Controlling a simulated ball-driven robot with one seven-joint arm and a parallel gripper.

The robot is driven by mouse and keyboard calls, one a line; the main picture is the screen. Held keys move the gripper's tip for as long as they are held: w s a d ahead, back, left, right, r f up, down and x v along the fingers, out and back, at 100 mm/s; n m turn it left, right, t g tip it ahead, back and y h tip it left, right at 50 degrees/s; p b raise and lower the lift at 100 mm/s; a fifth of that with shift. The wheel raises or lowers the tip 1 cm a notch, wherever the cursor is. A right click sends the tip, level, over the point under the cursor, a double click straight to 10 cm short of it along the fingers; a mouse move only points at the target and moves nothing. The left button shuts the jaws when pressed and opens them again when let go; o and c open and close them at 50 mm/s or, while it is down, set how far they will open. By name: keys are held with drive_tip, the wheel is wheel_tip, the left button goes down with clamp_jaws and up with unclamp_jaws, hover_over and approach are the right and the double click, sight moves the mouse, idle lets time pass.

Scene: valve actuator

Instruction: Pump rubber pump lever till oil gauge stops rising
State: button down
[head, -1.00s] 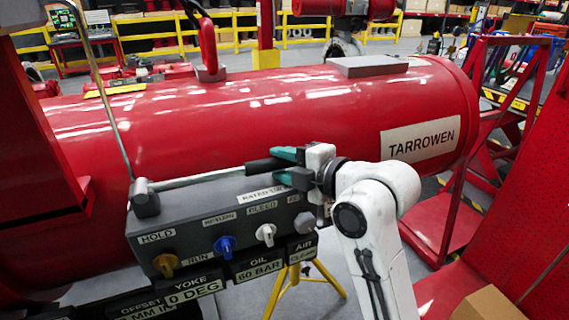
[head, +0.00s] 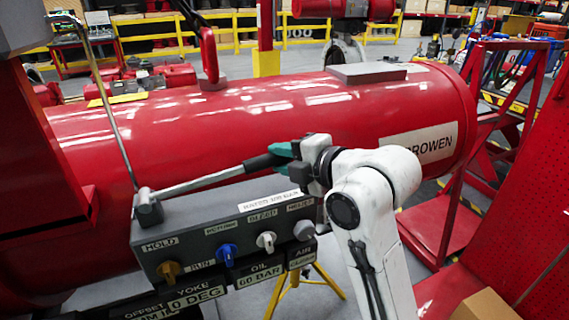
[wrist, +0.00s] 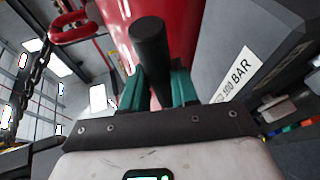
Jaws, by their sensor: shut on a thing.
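The pump lever (head: 205,180) is a grey metal rod with a black rubber grip at its free end. It rises to the right from a pivot block on the left end of the grey control box (head: 250,205). My gripper (head: 284,155) is shut on the black grip, its green fingers on either side of it. In the wrist view the black grip (wrist: 150,45) sticks out between the green fingers of my gripper (wrist: 160,85). No moving gauge needle can be made out.
The red cylinder (head: 290,110) lies close behind the lever. A cardboard box (head: 485,305) sits at lower right.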

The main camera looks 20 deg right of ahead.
drive_tip(key=r+p, duration=0.1)
drive_tip(key=r, duration=0.1)
drive_tip(key=a+r+n+h+p, duration=0.1)
drive_tip(key=r, duration=0.2)
drive_tip(key=a+r+n+p, duration=0.1)
drive_tip(key=r, duration=0.1)
drive_tip(key=shift+r+p, duration=0.25)
drive_tip(key=shift+p, duration=0.15)
drive_tip(key=shift+a+r+n+h, duration=0.2)
drive_tip(key=shift+r+n+h, duration=0.1)
drive_tip(key=shift+r, duration=0.1)
drive_tip(key=c, duration=1.1)
unclamp_jaws()
drive_tip(key=shift+f, duration=0.1)
drive_tip(key=shift+c, duration=0.2)
drive_tip(key=v, duration=1)
drive_tip(key=shift+s+r, duration=0.25)
drive_tip(key=shift+r, duration=0.05)
